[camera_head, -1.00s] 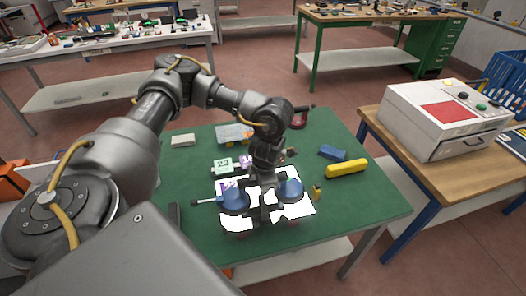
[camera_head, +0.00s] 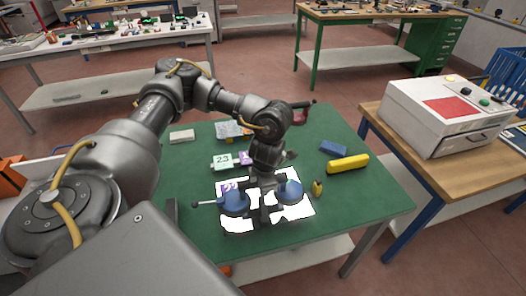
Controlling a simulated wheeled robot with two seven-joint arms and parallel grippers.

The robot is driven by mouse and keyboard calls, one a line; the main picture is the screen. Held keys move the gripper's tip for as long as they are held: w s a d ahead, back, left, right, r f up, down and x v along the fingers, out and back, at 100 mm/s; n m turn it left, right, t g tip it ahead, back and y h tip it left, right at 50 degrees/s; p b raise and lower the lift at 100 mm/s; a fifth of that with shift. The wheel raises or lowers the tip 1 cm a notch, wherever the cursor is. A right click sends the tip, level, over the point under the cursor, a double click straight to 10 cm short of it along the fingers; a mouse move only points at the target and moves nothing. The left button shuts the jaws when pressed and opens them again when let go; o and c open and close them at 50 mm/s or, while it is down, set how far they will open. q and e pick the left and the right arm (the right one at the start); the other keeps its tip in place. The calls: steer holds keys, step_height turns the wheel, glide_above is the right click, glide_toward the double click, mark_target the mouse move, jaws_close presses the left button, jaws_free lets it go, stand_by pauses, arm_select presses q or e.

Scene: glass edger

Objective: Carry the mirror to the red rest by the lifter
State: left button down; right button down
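The mirror (camera_head: 293,211) is a pale, bright rectangular sheet in front of my arm, over the green table. A lifter with two blue suction cups (camera_head: 236,203) and a dark frame sits on the mirror and hides its middle. My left gripper (camera_head: 266,188) comes down onto the lifter's frame from above; its fingertips are too dark and small to make out. A dark red piece (camera_head: 300,117) shows partly behind my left wrist near the table's far edge; I cannot tell if it is the red rest. My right gripper is out of view.
On the green table (camera_head: 367,215) are a yellow block (camera_head: 347,163), a blue block (camera_head: 333,148), a small yellow piece (camera_head: 317,188), a tag marked 23 (camera_head: 222,162) and a pale block (camera_head: 182,136). A white machine with a red panel (camera_head: 447,111) stands on the right bench.

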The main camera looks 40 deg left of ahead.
arm_select(q)
steer(key=shift+f, duration=0.25)
stand_by(0.5)
steer(key=c, duration=1.1)
jaws_free()
steer(key=shift+o, duration=0.4)
steer(key=shift+s+f, duration=0.1)
steer(key=shift+f, duration=0.05)
steer(key=shift+r, duration=0.5)
step_height(320, 180, up, 10)
steer(key=s+d, duration=0.1)
steer(key=shift+d, duration=0.4)
steer(key=shift+s+f, duration=0.1)
steer(key=shift+f, duration=0.05)
